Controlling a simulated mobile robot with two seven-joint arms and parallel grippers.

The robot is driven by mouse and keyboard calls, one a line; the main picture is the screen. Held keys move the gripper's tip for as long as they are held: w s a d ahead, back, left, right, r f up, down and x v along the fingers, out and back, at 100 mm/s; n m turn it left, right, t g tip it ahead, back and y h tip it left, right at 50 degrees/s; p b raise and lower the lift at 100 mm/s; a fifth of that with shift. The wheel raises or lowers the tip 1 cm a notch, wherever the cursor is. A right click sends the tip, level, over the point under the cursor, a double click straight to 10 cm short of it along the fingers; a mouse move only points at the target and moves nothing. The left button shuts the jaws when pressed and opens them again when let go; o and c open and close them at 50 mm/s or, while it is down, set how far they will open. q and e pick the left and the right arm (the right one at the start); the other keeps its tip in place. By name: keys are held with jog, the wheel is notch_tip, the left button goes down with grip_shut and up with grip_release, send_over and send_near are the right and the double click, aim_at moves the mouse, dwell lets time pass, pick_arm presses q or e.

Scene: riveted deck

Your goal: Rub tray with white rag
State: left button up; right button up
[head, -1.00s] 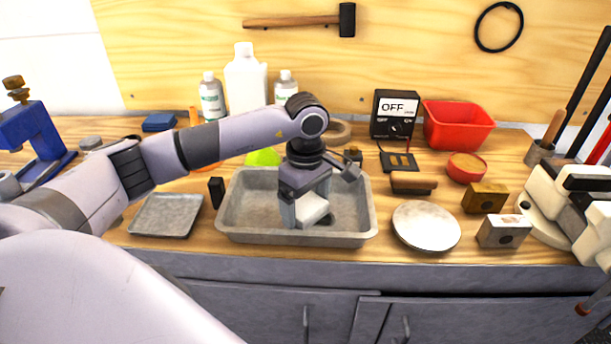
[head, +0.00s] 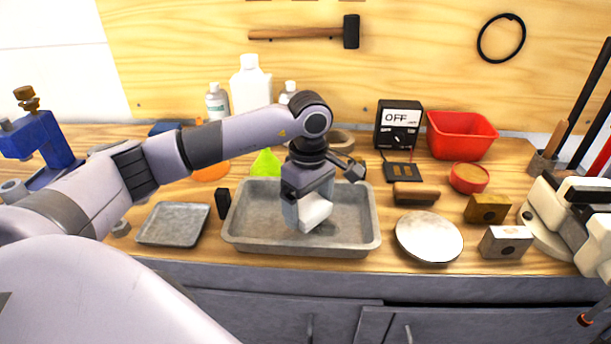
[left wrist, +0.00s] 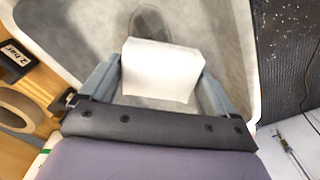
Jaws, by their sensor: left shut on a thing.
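The large grey metal tray (head: 352,248) stands on the wooden bench in the middle of the head view. My left gripper (head: 306,218) is over the inside of this tray, shut on the white rag (head: 316,212). In the left wrist view the rag (left wrist: 160,72) sits between the two fingers, with the grey tray floor (left wrist: 215,35) beyond it. A dark patch (left wrist: 150,24) shows on the tray floor just past the rag. I cannot tell whether the rag touches the floor.
A flat grey plate (head: 173,224) and a small black block (head: 222,203) are left of the tray. A round white dish (head: 429,236), a brush (head: 415,193) and metal blocks (head: 505,242) are on the right. Bottles (head: 250,88) stand behind.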

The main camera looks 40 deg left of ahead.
pick_arm(q)
jog(key=shift+r, duration=0.65)
jog(key=shift+r+p, duration=1.55)
jog(key=shift+r, duration=0.5)
